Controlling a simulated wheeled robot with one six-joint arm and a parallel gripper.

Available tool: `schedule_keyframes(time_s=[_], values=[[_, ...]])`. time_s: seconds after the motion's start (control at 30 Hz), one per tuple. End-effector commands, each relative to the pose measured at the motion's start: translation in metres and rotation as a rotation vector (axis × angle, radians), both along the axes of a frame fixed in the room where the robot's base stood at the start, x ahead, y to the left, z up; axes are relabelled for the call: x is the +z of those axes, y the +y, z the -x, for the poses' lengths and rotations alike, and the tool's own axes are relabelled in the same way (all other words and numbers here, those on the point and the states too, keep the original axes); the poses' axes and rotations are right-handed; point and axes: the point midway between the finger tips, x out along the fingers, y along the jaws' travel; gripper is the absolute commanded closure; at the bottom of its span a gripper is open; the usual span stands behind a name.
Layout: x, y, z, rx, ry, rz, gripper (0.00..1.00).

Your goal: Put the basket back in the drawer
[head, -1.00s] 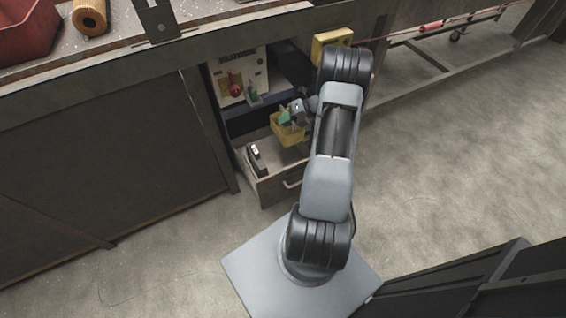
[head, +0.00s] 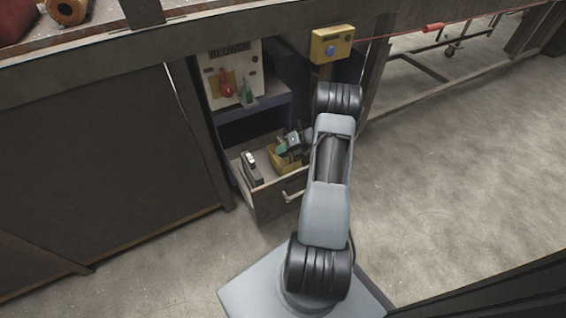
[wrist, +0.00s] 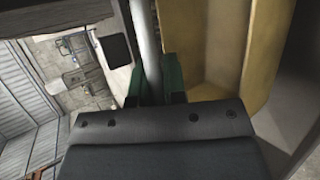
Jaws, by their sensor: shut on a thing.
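A yellow basket (head: 283,163) is inside or just over the right part of the open drawer (head: 287,198), beneath the cabinet shelf. My gripper (head: 293,141) is at the basket's upper edge, partly hidden by my arm in the head view. In the wrist view, the green fingers of my gripper (wrist: 160,84) are shut, with the yellow basket (wrist: 213,45) filling the area to their right. I cannot tell whether the basket's bottom touches the drawer floor.
A dark object with a white part (head: 251,168) lies at the left in the drawer. Above are a shelf (head: 250,105), a panel with red and green handles (head: 234,75) and a yellow button box (head: 332,46). Open floor lies to the right.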

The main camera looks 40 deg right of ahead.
Motion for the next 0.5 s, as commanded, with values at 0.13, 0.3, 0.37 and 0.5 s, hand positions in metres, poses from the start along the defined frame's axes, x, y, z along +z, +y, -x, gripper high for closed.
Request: schedule_keyframes(time_s=[0.13,0.3,0.37,0.5], values=[[-0.016,0.000,0.000,-0.001,0.001,0.000,1.00],[-0.042,0.000,0.000,-0.001,0.000,0.000,1.00],[-0.048,0.000,0.000,-0.001,0.000,0.001,1.00],[-0.047,-0.001,0.000,-0.001,-0.001,0.001,1.00]])
